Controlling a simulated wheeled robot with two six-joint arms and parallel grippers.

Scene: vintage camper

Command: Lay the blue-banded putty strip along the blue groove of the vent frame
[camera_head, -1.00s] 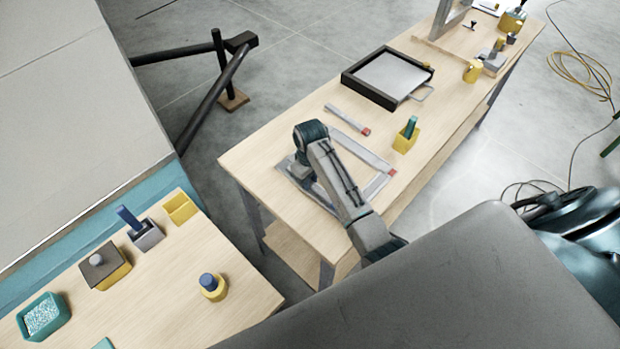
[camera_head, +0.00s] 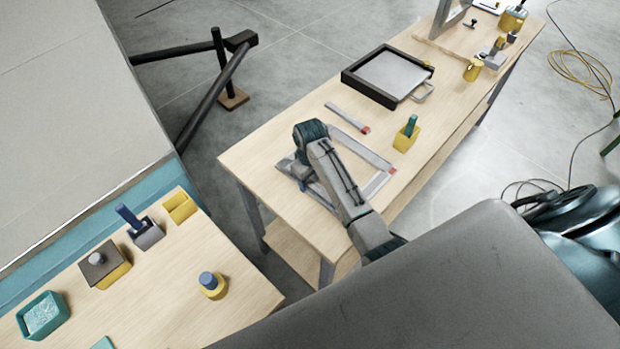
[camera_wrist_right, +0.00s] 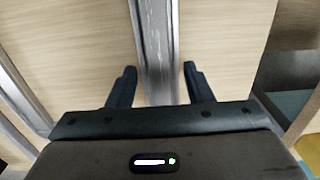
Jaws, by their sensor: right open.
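The grey vent frame (camera_head: 360,148) lies flat on the long wooden table, partly covered by my right arm. A red mark shows at its right corner. A grey strip with a red end (camera_head: 345,116) lies on the table behind the frame. I cannot make out a blue band or a blue groove. My right gripper (camera_wrist_right: 160,70) is open in the right wrist view, one finger on each side of a grey metal bar (camera_wrist_right: 153,35); I cannot tell whether it touches. In the head view the arm hides its fingertips. My left gripper is not in view.
A black-rimmed tray (camera_head: 372,88) sits behind the frame, and a yellow holder with a teal tool (camera_head: 404,140) stands right of it. Another bench at the lower left carries a yellow jar (camera_head: 213,291) and several containers. Bare tabletop lies left of the frame.

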